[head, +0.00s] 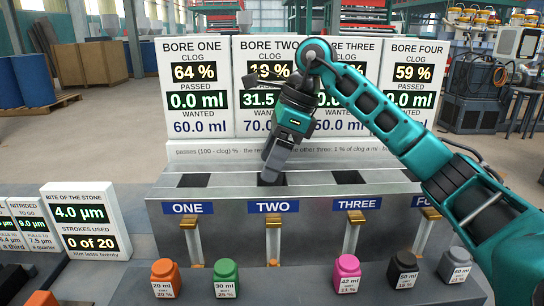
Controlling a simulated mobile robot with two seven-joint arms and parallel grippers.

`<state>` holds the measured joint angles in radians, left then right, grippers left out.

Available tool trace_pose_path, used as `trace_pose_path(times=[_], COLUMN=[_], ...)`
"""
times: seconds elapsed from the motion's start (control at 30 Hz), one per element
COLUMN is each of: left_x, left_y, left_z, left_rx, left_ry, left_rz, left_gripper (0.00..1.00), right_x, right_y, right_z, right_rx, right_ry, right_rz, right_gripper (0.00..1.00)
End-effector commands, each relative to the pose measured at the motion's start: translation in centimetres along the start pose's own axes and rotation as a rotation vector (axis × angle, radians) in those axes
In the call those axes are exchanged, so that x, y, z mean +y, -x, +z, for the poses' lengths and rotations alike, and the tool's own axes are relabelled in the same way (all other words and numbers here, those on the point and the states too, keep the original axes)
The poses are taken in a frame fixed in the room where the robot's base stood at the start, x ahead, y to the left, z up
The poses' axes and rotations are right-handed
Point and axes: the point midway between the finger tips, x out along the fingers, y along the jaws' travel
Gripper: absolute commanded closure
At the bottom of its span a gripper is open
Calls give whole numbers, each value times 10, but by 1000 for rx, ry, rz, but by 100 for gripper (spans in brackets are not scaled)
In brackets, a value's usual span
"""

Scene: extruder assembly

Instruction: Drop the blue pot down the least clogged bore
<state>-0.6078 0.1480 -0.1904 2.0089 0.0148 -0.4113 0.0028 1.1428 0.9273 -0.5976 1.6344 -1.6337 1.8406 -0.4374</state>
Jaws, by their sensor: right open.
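The grey block has a row of square bores. Bore ONE (194,180), bore TWO (271,180) and bore THREE (348,177) show; bore FOUR is mostly behind my right arm. My right gripper (272,167) points down at the mouth of bore TWO, its jaws open. I see no blue pot; whether one is inside bore TWO is hidden. The bore TWO board (268,50) reads a partly covered clog in the teens and 31.5 ml passed. Bore ONE's board (195,85) reads 64 % and bore FOUR's board (412,85) reads 59 %. Bore THREE's clog figure is covered by my arm.
On the front ledge stand an orange pot (165,279), a green pot (226,280), a pink pot (346,275), a black pot (402,270) and a grey pot (455,265). Brass-topped levers stand below the bores. A counter board (85,222) at left reads 0 of 20 strokes.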

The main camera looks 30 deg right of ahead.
Motion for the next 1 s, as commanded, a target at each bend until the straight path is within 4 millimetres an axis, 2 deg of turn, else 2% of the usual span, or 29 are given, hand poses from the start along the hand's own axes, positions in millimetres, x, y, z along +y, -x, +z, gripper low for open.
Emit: trace_pose_path(times=[0.17,0.27,0.37,0.6,0.8,1.0], left_x=[0,0,0,-4,-6,-9], left_y=[0,1,2,7,12,14], left_z=[0,-2,-4,-9,-9,-7], left_rx=[0,0,1,7,-4,-1], left_ry=[0,0,-1,-6,-9,-8], left_rz=[0,0,-1,-9,-16,-24], left_gripper=[100,100,100,100,100,100], right_x=[0,0,0,0,0,0], right_y=[1,9,26,81,117,129], right_z=[0,0,1,1,1,0], right_rx=[0,-1,-2,-2,-1,0], right_ry=[0,0,0,0,-1,-1], right_rz=[0,-2,-4,-3,-3,0], right_gripper=[28,28,28,28,28,28])
